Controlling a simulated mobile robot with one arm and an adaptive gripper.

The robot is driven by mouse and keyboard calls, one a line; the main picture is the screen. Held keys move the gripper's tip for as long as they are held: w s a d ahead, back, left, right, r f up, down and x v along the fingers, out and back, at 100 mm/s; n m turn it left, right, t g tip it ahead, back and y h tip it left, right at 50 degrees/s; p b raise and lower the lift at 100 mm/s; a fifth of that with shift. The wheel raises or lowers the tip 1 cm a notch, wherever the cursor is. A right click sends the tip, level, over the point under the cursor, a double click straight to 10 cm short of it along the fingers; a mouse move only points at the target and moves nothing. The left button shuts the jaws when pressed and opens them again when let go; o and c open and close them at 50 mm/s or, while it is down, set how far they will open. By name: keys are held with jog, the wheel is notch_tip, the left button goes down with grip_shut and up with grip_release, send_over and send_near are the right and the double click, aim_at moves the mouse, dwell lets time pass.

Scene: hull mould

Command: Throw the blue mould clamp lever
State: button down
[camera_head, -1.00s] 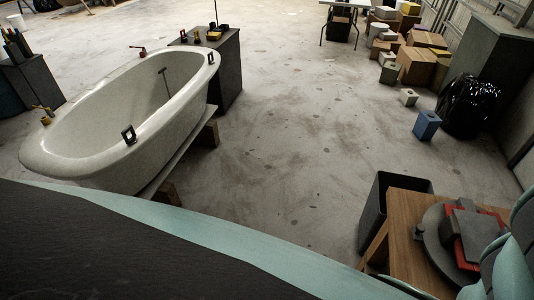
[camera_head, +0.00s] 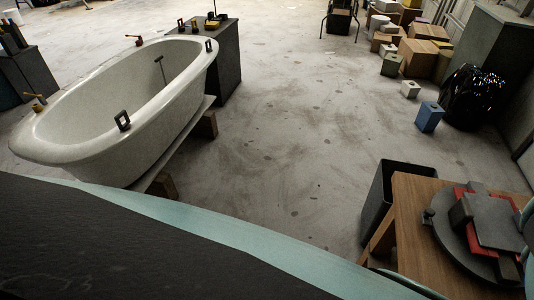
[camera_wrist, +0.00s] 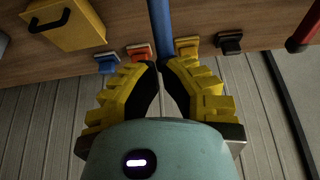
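In the wrist view, my gripper (camera_wrist: 161,66) has yellow stepped fingers with dark inner pads. The fingertips are close together at the lower end of an upright blue bar (camera_wrist: 161,22). Whether the tips touch or grip this bar is hidden. In the head view, a white tub-shaped hull mould (camera_head: 75,135) stands at left. My gripper is not visible there, and no blue lever can be made out on the rim.
In the wrist view, a yellow box (camera_wrist: 72,28) with a black handle is at upper left and a red bar (camera_wrist: 304,28) at right. In the head view, a wooden table (camera_head: 412,230), dark bin (camera_head: 378,205) and blue container (camera_head: 430,117) are at right; open floor (camera_head: 290,130) lies between.

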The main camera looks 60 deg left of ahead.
jog(key=shift+w+d+f+g+y+b, duration=0.3)
jog(key=shift+w+f+y+b, duration=0.15)
jog(key=shift+b, duration=1.05)
jog(key=shift+w+d+f+b, duration=0.3)
jog(key=shift+d+b, duration=0.25)
jog(key=shift+b, duration=1.55)
jog(key=v, duration=0.4)
jog(key=shift+w+r, duration=0.1)
jog(key=shift+r, duration=0.3)
jog(key=d+b+v, duration=0.1)
jog(key=b+v, duration=0.1)
jog(key=v, duration=0.7)
jog(key=shift+w+r, duration=0.3)
jog(key=shift+w, duration=0.05)
